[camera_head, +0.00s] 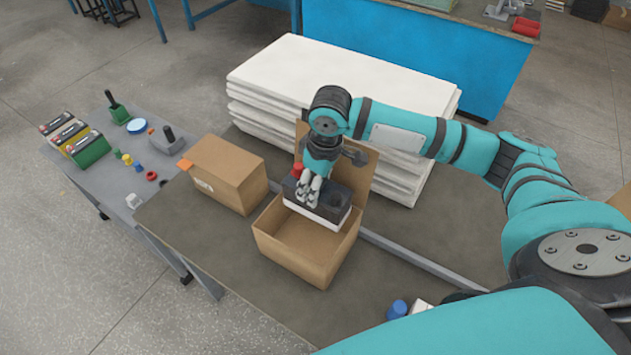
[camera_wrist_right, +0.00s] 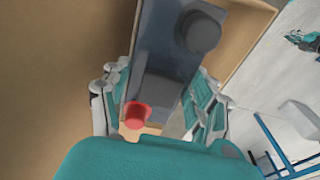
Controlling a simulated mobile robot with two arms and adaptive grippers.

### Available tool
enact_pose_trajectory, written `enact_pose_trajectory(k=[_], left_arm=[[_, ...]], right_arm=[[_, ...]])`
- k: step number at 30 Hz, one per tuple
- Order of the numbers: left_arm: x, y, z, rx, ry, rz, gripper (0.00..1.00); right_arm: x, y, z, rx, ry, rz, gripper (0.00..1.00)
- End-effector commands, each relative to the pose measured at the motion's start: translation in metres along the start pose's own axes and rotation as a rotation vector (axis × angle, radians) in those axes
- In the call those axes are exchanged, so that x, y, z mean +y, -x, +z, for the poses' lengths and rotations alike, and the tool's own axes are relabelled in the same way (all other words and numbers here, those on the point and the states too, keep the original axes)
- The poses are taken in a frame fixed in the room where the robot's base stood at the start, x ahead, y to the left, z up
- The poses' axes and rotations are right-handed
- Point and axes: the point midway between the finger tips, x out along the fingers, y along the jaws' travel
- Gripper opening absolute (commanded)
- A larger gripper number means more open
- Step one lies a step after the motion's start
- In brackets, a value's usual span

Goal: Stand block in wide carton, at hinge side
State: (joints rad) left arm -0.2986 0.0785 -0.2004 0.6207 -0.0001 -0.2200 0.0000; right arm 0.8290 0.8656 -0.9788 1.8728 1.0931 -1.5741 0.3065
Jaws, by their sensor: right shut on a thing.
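The wide carton (camera_head: 297,262) is an open brown box on the table, with its lid flap (camera_head: 358,178) raised at the far, hinge side. The block (camera_head: 330,213) has a dark top, a pale lower side, a red cap and dark terminals. My right gripper (camera_head: 311,191) is shut on the block from above and holds it at the far part of the opening, near the lid. How deep its underside sits is hidden. In the right wrist view, my fingers (camera_wrist_right: 160,108) flank the block (camera_wrist_right: 165,55).
A closed brown carton (camera_head: 225,175) stands left of the open one. White stacked slabs (camera_head: 340,85) lie behind the lid. A grey side table (camera_head: 110,170) holds several batteries (camera_head: 75,138) and small parts. A blue-capped item (camera_head: 397,308) lies at the front right.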

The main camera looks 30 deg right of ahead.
Motion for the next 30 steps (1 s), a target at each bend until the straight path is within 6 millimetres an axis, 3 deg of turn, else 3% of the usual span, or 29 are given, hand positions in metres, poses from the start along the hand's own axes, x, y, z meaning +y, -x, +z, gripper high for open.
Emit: enact_pose_trajectory(k=[5,15,30], left_arm=[[0.000,0.003,0.000,0.000,0.000,0.000,0.00],[-0.001,0.009,-0.001,0.000,0.001,-0.001,0.00],[-0.002,0.010,0.000,-0.002,0.000,-0.002,0.00]], right_arm=[[0.001,-0.008,-0.001,0.007,-0.001,0.001,0.03],[0.000,-0.048,0.004,0.008,-0.002,0.001,0.03],[0.000,-0.055,0.004,0.009,-0.001,0.002,0.03]])
